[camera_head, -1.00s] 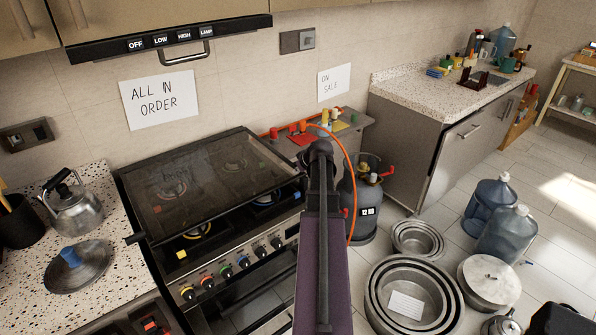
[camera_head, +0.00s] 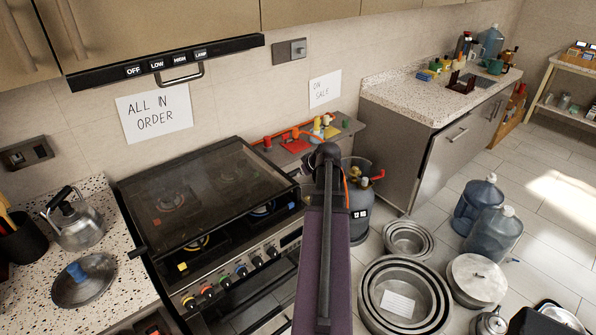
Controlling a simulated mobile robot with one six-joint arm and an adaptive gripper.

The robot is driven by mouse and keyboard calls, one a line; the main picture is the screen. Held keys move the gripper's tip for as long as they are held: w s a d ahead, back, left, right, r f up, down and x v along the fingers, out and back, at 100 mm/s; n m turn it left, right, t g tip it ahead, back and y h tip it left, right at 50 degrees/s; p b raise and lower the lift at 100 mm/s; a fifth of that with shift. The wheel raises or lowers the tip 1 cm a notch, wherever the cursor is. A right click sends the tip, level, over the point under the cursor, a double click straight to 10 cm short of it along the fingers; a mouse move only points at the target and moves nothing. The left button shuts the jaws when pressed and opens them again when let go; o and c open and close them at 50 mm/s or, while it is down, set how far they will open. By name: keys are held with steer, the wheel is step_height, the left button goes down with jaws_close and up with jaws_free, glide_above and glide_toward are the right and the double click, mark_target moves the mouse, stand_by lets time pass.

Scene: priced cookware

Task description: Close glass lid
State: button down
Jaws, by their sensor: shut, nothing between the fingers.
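The glass lid (camera_head: 190,185) is a dark, see-through panel with a black frame. It hangs tilted over the stove (camera_head: 215,295), its front edge raised above the cooktop, with burners visible through and below it. My arm (camera_head: 325,240) rises from the bottom centre, and its black upper joint is just right of the lid's right corner. My gripper cannot be made out; it seems hidden behind the arm. Whether anything of mine touches the lid cannot be seen.
A kettle (camera_head: 75,218) and a pot lid (camera_head: 84,280) stand on the left counter. A gas cylinder (camera_head: 360,205) stands right of the stove. Nested pans (camera_head: 370,300), a lidded pot (camera_head: 478,278) and water bottles (camera_head: 494,235) occupy the floor. A hood handle (camera_head: 182,78) hangs above.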

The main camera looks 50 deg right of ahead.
steer(key=shift+s+a+r+p, duration=0.15)
steer(key=shift+s+r+p, duration=0.15)
steer(key=shift+s+r, duration=0.2)
stand_by(0.5)
steer(key=w+a+f+n+g+y, duration=0.1)
steer(key=w+a, duration=0.3)
steer(key=a, duration=0.5)
steer(key=w+a+f+g+y, duration=0.1)
steer(key=w+a, duration=0.2)
steer(key=a, duration=0.6)
steer(key=w+a+f+n+g+y, duration=0.1)
steer(key=w+a, duration=0.3)
steer(key=a, duration=0.4)
steer(key=s+a+f+g, duration=0.1)
steer(key=s+a+g, duration=0.1)
steer(key=a, duration=1.1)
steer(key=s+a+g+h, duration=0.1)
steer(key=s+a+g, duration=0.1)
steer(key=a, duration=1.2)
steer(key=shift+s+a+f+n+g+b, duration=0.15)
steer(key=shift+a+f+n+g+b, duration=0.15)
steer(key=shift+f+b, duration=0.1)
